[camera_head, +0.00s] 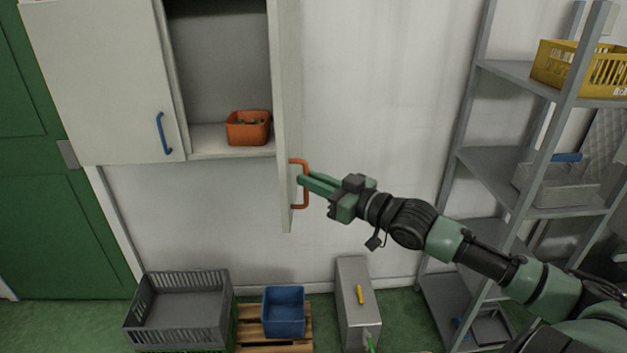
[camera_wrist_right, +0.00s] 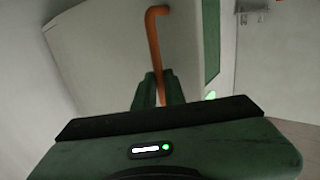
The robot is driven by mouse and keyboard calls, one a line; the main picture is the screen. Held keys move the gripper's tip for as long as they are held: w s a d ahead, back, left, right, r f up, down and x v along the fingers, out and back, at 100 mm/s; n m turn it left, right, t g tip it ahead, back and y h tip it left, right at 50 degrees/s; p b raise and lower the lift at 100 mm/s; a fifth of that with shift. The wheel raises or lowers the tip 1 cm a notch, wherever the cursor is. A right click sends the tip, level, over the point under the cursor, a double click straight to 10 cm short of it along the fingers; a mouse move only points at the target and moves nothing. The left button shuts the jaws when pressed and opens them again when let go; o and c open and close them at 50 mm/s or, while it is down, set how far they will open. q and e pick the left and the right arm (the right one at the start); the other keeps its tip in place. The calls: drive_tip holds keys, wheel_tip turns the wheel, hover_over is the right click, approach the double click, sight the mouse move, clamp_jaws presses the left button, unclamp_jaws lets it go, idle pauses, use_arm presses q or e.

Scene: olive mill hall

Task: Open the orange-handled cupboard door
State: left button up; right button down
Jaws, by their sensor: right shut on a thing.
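The cupboard hangs on the wall, and its right door (camera_head: 286,120) stands swung out, seen nearly edge-on. Its orange handle (camera_head: 304,184) is on the door's right-hand face in the head view. My right gripper (camera_head: 303,182) is shut on the orange handle. In the right wrist view the orange handle (camera_wrist_right: 155,50) runs down between the green fingers (camera_wrist_right: 160,90), with the pale door (camera_wrist_right: 110,55) behind it. The left door (camera_head: 95,80), with a blue handle (camera_head: 163,133), is closed. My left gripper is not in view.
An orange bin (camera_head: 248,128) stands inside the open cupboard. Below are a grey crate (camera_head: 180,310), a blue bin (camera_head: 284,311) on a pallet and a grey metal box (camera_head: 353,290). A metal shelf rack (camera_head: 505,160) with a yellow basket (camera_head: 575,66) stands at right.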

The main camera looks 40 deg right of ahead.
drive_tip(key=shift+w+d+r, duration=0.15)
drive_tip(key=shift+d, duration=0.2)
drive_tip(key=c, duration=1.8)
unclamp_jaws()
drive_tip(key=shift+c, duration=0.2)
drive_tip(key=o, duration=0.4)
drive_tip(key=shift+w, duration=0.25)
drive_tip(key=shift+c, duration=0.2)
drive_tip(key=shift+w+d+f, duration=0.1)
drive_tip(key=shift+f, duration=0.45)
